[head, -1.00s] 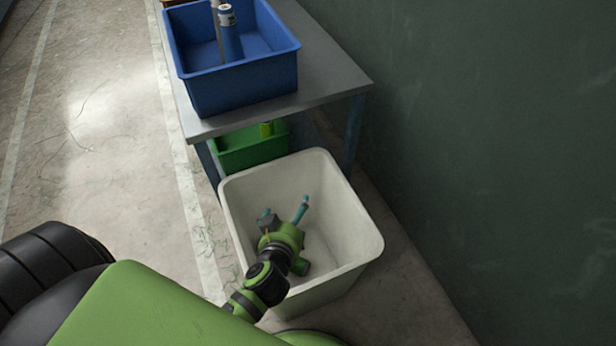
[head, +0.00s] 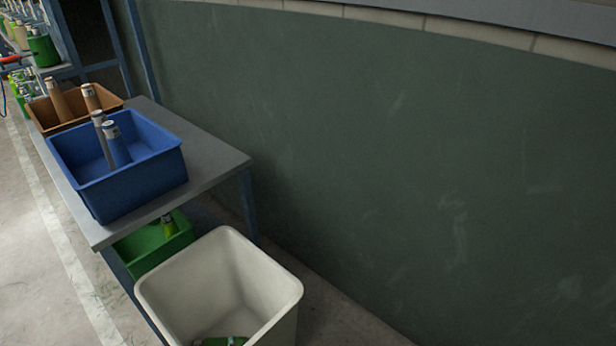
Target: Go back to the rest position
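Neither of my grippers can be made out in the head view. The white bin (head: 285,312) stands on the floor at the bottom, cut off by the picture edge. A small green and dark piece (head: 225,341) shows low inside it at the very edge. I cannot tell whether it is a thing in the bin or part of my arm.
A grey table (head: 215,165) holds a blue crate (head: 140,190) and a brown crate (head: 45,118), both with bottles. A green crate (head: 140,262) sits beneath. A dark green wall (head: 400,170) closes the right. Pale floor (head: 30,270) is clear at left.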

